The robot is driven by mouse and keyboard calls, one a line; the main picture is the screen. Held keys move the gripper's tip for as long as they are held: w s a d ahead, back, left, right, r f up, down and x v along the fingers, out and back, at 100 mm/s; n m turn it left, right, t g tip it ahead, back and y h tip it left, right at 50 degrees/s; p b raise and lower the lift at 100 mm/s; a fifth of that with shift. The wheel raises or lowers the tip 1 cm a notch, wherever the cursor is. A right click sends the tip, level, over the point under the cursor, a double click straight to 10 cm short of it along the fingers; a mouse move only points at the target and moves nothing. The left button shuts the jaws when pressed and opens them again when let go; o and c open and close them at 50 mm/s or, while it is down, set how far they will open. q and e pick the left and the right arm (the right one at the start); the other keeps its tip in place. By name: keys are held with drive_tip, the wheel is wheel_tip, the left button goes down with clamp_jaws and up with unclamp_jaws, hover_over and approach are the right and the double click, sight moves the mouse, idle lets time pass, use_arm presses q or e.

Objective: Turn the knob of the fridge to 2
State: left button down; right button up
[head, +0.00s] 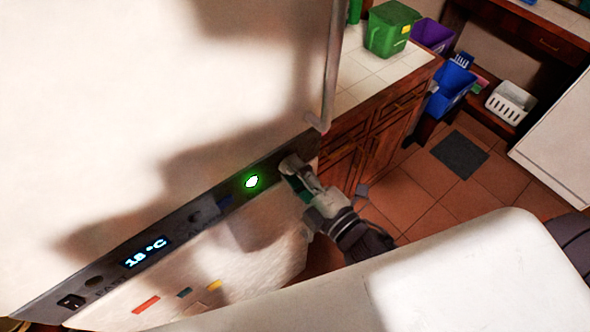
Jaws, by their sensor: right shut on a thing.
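The white fridge (110,110) fills the left of the head view. A dark control panel (222,198) runs slantwise across it. The panel has a lit display (147,251) that seems to read 18 °C and a glowing green light (252,181). My right gripper (291,172) is at the panel's right end, just right of the green light, shut on the knob there. The gripper covers most of the knob, so its setting cannot be read. My left gripper is not in view.
A metal fridge handle (331,70) stands just above my right gripper. Behind are a tiled counter (372,75), wooden cabinets (375,135), a green bin (391,29), a blue bin (450,90) and a white basket (509,103). Brown floor tiles (415,185) are open at right.

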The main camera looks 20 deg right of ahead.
drive_tip(key=o, duration=1.1)
drive_tip(key=shift+o, duration=0.2)
drive_tip(key=shift+s, duration=0.1)
drive_tip(key=v, duration=1.1)
drive_tip(key=shift+s+d, duration=0.15)
drive_tip(key=shift+s, duration=0.25)
